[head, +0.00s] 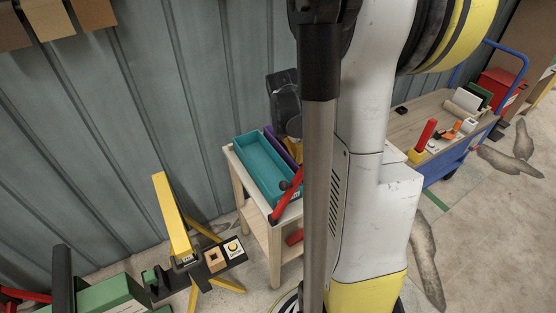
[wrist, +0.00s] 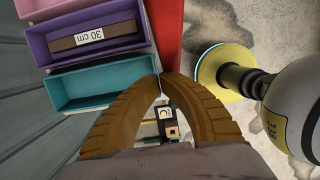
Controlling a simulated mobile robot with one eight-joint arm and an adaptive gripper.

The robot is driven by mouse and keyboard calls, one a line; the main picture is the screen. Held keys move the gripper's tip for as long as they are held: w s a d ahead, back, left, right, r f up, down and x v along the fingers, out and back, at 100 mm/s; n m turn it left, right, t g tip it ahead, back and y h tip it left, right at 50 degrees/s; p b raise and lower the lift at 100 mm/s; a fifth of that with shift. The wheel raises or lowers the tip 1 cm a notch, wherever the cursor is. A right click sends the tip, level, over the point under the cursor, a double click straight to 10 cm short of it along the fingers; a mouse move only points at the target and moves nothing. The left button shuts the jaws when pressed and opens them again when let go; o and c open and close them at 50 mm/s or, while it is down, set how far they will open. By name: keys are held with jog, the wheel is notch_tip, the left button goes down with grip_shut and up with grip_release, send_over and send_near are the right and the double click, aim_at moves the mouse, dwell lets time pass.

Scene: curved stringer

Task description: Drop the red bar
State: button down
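The red bar (wrist: 168,38) runs up from my fingertips in the wrist view, along the right ends of the bins. My gripper (wrist: 163,77) has its brown fingers nearly together on the bar's near end. In the head view the bar (head: 288,195) slants at the front end of the teal bin, partly hidden by my column. My gripper (head: 293,150) shows only in part there. The teal bin (wrist: 62,98) looks empty. The purple bin (wrist: 44,56) holds a brown bar labelled 30 cm (wrist: 86,38).
A pink bin (wrist: 85,12) lies beyond the purple one. The bins stand on a wooden stand (head: 240,187) by the corrugated wall. A blue cart (head: 448,160) with loose items is at the right. A yellow post (head: 172,215) stands left of the stand.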

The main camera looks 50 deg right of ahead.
jog(key=s+d+f+y+b, duration=0.3)
jog(key=d+f+b, duration=0.5)
jog(key=d+f, duration=0.5)
jog(key=shift+s+d+f+t, duration=0.4)
jog(key=shift+s+f, duration=0.1)
jog(key=shift+f, duration=0.4)
